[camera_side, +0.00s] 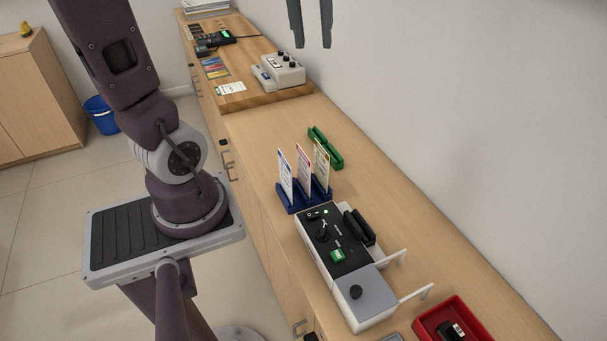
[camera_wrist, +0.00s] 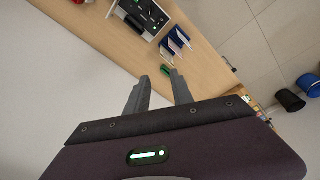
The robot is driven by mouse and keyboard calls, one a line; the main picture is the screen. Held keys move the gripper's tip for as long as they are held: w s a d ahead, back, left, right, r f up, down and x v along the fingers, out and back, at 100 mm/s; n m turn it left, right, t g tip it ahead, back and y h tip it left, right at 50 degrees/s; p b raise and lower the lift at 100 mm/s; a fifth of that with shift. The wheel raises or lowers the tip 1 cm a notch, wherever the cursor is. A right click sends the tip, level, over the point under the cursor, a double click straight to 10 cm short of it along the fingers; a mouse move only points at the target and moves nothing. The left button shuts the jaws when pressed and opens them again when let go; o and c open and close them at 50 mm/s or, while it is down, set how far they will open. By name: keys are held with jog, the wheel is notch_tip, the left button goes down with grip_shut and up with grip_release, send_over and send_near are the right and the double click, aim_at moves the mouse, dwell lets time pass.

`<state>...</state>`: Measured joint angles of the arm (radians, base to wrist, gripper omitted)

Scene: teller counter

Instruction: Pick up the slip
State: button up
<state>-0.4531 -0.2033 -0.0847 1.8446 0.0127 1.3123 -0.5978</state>
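Three upright slips stand in a blue rack (camera_side: 291,209) on the counter: a blue-edged slip (camera_side: 285,173), a red-edged slip (camera_side: 303,169) and a yellow-edged slip (camera_side: 321,163). Which slip is meant cannot be told.
A green holder (camera_side: 325,147) lies behind the rack. A white and black machine (camera_side: 345,265) with projecting arms stands in front of it, and a red tray (camera_side: 466,313) is at the near end. A grey device (camera_side: 280,70) sits on the raised section.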

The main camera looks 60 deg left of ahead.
aim_at(303, 169)
jog(key=w+a+f+n+g+h, duration=0.15)
jog(key=w+a+n, duration=0.25)
jog(key=a+n, duration=0.45)
jog(key=shift+m+g+y, duration=0.25)
jog(key=shift+m, duration=0.5)
jog(key=f, duration=2.4)
jog(key=s+a+f, duration=0.1)
jog(key=f, duration=1.1)
jog(key=shift+s+f, duration=0.1)
jog(key=shift+f, duration=0.2)
grip_shut()
